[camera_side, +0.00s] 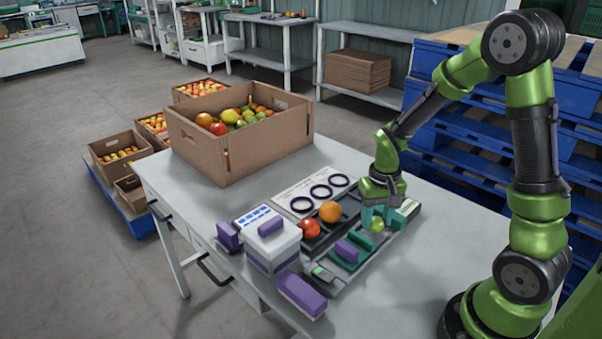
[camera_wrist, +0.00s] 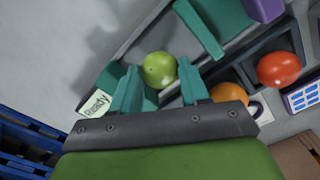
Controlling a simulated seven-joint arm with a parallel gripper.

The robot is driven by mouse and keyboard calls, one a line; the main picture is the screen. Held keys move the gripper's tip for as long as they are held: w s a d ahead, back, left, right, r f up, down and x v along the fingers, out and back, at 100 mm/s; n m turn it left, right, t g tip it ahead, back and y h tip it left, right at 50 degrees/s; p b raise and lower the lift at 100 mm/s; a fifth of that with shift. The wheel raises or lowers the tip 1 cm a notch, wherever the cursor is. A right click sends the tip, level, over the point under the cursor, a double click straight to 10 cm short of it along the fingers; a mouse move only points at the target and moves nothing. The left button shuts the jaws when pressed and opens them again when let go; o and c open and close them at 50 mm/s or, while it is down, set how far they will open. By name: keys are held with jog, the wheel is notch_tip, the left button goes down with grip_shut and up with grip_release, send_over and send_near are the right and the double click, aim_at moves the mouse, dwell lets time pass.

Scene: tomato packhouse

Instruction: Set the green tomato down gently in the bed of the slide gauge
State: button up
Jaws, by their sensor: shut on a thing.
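The green tomato (camera_side: 377,225) sits between the teal fingers of my gripper (camera_side: 376,214), which is shut on it. In the wrist view the green tomato (camera_wrist: 159,69) shows between the two fingertips (camera_wrist: 160,80). It is low over the slide gauge (camera_side: 325,273), near the gauge's far right end. The gauge has a pale bed, teal jaws and a purple block (camera_side: 346,251). In the wrist view a teal jaw (camera_wrist: 200,32) lies just right of the tomato. I cannot tell whether the tomato touches the bed.
A dark tray beside the gauge holds a red tomato (camera_side: 309,229) and an orange tomato (camera_side: 330,211). A ring card (camera_side: 298,203) lies behind. A white-and-purple box (camera_side: 272,245) stands left, and a cardboard crate (camera_side: 225,160) of tomatoes at the back. The table's right side is clear.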

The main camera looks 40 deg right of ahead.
jog(key=shift+f, duration=0.6)
jog(key=o, duration=0.8)
jog(key=shift+c, duration=1.3)
jog(key=shift+r, duration=0.1)
jog(key=shift+r, duration=3.45)
